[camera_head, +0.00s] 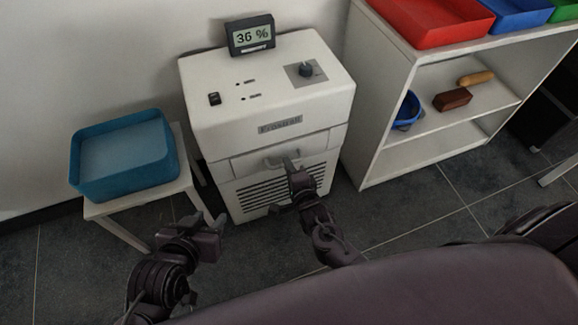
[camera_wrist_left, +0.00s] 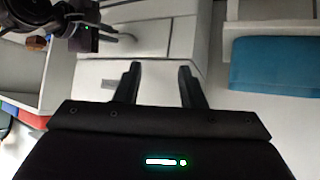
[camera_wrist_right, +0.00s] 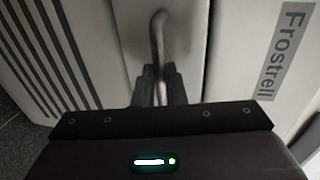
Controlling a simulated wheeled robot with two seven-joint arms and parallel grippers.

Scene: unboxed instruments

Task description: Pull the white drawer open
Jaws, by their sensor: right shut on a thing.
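The white drawer (camera_head: 236,167) is a plain front in the white Frostrell machine, between the name plate and the vent slots. No clear gap shows around it. Its metal bar handle (camera_wrist_right: 157,32) stands out from the middle of the front in the right wrist view. My right gripper (camera_wrist_right: 159,72) is shut on this handle, with a finger on each side of it. In the head view my right gripper (camera_head: 289,168) hides part of the drawer front. My left gripper (camera_head: 208,218) is open and empty, low and left of the machine; its spread fingers show in the left wrist view (camera_wrist_left: 160,72).
A blue tray (camera_head: 122,158) stands on a small white stool (camera_head: 150,205) at the left. A white shelf unit (camera_head: 375,150) with coloured bins stands right of the machine. A display (camera_head: 251,36) reading 36 % sits on the machine. Floor in front is clear.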

